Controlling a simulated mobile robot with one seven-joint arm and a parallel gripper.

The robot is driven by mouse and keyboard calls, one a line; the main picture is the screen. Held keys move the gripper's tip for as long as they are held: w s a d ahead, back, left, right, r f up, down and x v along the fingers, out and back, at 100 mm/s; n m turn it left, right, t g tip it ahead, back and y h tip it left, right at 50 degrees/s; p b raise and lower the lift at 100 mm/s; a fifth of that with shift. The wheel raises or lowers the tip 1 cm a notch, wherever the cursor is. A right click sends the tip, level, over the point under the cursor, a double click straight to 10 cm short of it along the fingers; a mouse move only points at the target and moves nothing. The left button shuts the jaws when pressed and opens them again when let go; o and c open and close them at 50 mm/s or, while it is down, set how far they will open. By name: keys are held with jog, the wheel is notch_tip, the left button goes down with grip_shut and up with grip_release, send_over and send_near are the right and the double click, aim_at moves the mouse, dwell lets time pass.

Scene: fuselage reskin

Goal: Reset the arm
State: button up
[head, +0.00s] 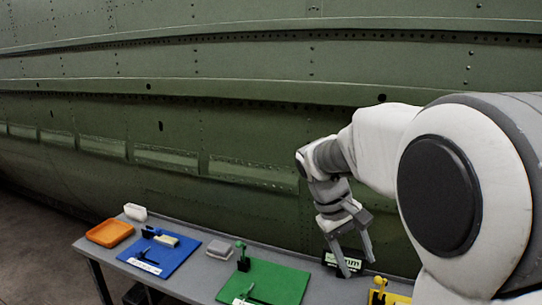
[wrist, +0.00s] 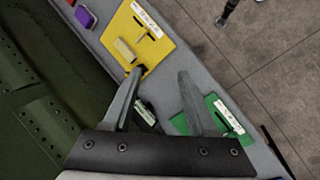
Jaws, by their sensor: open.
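My gripper (head: 354,256) is open and empty in the head view. Its fingers point down over the grey table (head: 208,239), close to a dark block with pale lettering (head: 343,264). In the wrist view my gripper (wrist: 155,85) shows two spread fingers with nothing held between them. The lettered block (wrist: 146,112) lies below, between the fingers in that view. I cannot tell the exact height of the fingertips above the table.
A green mat (head: 284,284), a blue mat (head: 176,259) and an orange tray (head: 110,233) lie on the table. A yellow mat (wrist: 150,35) and a purple item (wrist: 85,17) show too. The green fuselage (head: 240,120) stands behind.

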jog(key=s+a+r+m+t+y, duration=0.1)
jog(key=s+t+y, duration=0.1)
jog(key=s, duration=0.7)
jog(key=s+a+r+m+t+y, duration=0.2)
jog(key=s+t, duration=0.2)
jog(key=s, duration=0.5)
jog(key=shift+s+r+y, duration=0.15)
jog(key=shift+r+y, duration=0.15)
